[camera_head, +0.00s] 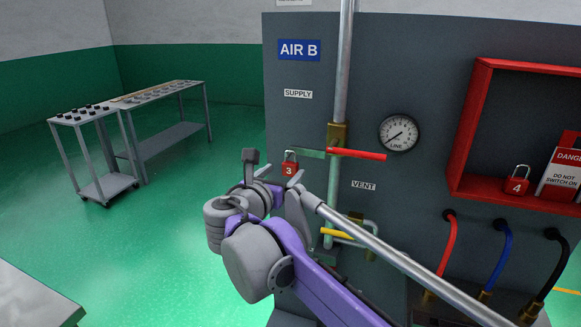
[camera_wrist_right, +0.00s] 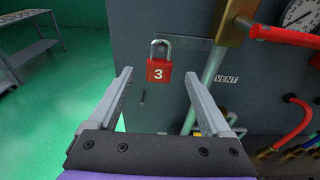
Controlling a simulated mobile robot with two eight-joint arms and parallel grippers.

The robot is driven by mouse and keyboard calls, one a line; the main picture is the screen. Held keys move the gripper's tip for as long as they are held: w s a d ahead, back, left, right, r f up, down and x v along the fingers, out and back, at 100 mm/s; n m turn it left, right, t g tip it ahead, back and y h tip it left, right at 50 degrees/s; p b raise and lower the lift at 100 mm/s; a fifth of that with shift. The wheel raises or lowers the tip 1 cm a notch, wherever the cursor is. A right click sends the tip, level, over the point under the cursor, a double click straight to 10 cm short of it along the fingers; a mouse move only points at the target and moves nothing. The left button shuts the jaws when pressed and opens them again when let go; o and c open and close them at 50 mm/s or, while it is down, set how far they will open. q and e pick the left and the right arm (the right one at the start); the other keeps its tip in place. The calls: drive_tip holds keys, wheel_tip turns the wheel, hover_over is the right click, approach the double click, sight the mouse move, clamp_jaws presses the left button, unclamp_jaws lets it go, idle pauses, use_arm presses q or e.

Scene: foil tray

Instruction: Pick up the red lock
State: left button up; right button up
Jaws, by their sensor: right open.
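A red lock (camera_head: 289,169) marked 3, with a silver shackle, hangs upright by the left end of a flat bar (camera_head: 311,154) at the AIR B panel. In the right wrist view the lock (camera_wrist_right: 158,74) faces me, centred ahead between the fingertips. My right gripper (camera_head: 272,170) is open and empty, with one finger on each side of the lock's line. I cannot tell whether the tips reach the lock. A second red lock (camera_head: 516,185), marked 4, sits in the red box at the right. My left gripper is not in view.
A red valve handle (camera_head: 357,154) on a vertical pipe (camera_head: 343,70) is close to the right of the lock. A gauge (camera_head: 398,132), a yellow handle (camera_head: 337,233) and hoses (camera_head: 500,258) are on the panel. Trolley tables (camera_head: 160,138) stand far left; the floor between is clear.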

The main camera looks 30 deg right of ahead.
sight(289, 167)
drive_tip(key=x, duration=0.3)
drive_tip(key=shift+w+d, duration=0.2)
drive_tip(key=shift+w, duration=0.1)
drive_tip(key=shift+s, duration=0.1)
drive_tip(key=shift+c, duration=0.3)
clamp_jaws()
